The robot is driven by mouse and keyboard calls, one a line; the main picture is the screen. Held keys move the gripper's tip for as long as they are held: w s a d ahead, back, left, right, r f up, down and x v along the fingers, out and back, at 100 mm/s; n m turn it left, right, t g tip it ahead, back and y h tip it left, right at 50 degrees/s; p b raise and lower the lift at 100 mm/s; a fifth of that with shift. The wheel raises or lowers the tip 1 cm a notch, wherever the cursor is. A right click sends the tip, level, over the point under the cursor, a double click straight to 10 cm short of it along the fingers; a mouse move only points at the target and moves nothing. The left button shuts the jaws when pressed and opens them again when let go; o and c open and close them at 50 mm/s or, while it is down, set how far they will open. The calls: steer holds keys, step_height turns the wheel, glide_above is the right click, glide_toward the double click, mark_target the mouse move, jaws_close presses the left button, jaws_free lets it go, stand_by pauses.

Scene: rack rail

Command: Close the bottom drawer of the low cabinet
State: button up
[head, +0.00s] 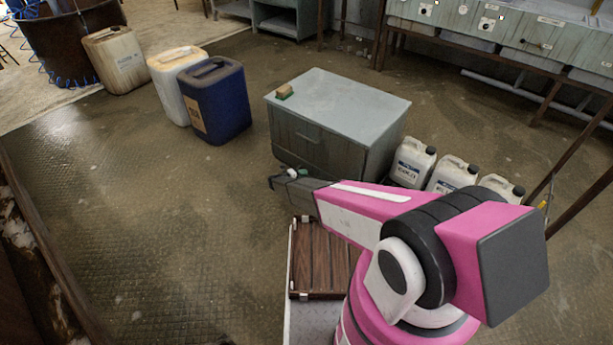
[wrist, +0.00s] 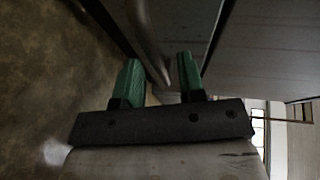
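The low cabinet (head: 340,97) is a grey-blue box standing on the floor in the middle of the head view. Its front faces the lower left, with a small handle on the upper part. My gripper (head: 280,179) is low, just in front of the cabinet's front. My arm hides the lower front, so how far the bottom drawer stands out cannot be told. In the wrist view, my gripper's two green fingers (wrist: 159,72) are apart, close to a grey panel (wrist: 187,22). A pale bar-like strip runs toward the gap between them. Contact cannot be told.
The floor (head: 150,210) at the left front is clear.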

steer(key=v, duration=0.8)
steer(key=shift+s+a, duration=0.1)
